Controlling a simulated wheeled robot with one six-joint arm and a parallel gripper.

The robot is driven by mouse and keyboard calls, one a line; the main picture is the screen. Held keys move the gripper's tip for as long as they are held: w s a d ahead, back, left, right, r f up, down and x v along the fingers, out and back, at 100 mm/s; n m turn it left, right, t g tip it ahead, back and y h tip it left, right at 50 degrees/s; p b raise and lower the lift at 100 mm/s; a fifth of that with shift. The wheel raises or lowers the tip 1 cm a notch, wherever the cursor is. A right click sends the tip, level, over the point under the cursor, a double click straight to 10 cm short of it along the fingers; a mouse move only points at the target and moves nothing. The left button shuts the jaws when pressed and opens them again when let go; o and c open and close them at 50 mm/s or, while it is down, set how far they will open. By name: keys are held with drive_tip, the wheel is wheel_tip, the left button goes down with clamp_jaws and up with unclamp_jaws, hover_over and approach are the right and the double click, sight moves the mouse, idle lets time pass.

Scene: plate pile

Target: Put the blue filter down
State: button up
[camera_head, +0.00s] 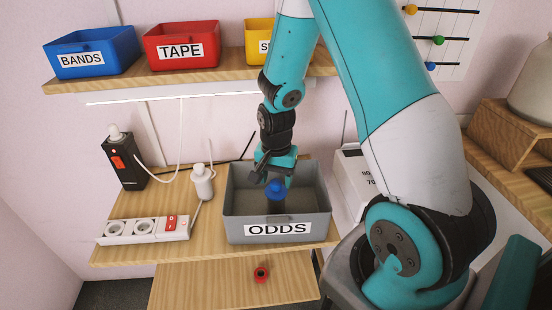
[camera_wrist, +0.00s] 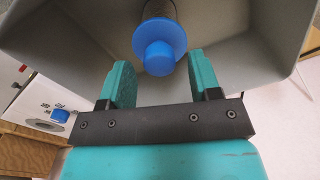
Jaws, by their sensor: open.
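The blue filter shows a blue cap with a knob and a dark ribbed body. In the head view the blue filter (camera_head: 276,188) stands inside the grey bin labelled ODDS (camera_head: 238,228). In the wrist view the filter (camera_wrist: 159,50) is just beyond the fingertips, with the grey bin walls (camera_wrist: 60,50) around it. My gripper (camera_head: 272,175) is over the bin. In the wrist view my gripper (camera_wrist: 160,80) has its two teal fingers apart, with no object clamped between them. The filter's lower end is partly hidden by the bin's front wall.
A white power strip (camera_head: 145,229), a white plug (camera_head: 202,182) and a black device with a red switch (camera_head: 124,162) stand left of the bin. A red ring-like object (camera_head: 261,273) lies on the lower shelf. Blue (camera_head: 92,50), red (camera_head: 181,44) and yellow (camera_head: 262,37) bins sit above.

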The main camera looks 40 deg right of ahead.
wheel_tip(320, 180, up, 9)
drive_tip(key=b, duration=0.1)
drive_tip(key=s+a+r+n+y, duration=0.2)
drive_tip(key=s+a+r+n, duration=0.4)
drive_tip(key=a, duration=0.5)
drive_tip(key=s+a+r+n+y, duration=0.2)
drive_tip(key=s+a+r+n, duration=0.4)
drive_tip(key=s+a+n, duration=0.4)
drive_tip(key=shift+s+a+r+n, duration=0.35)
drive_tip(key=shift+s+n, duration=0.3)
drive_tip(key=shift+n, duration=0.55)
drive_tip(key=shift+f, duration=0.1)
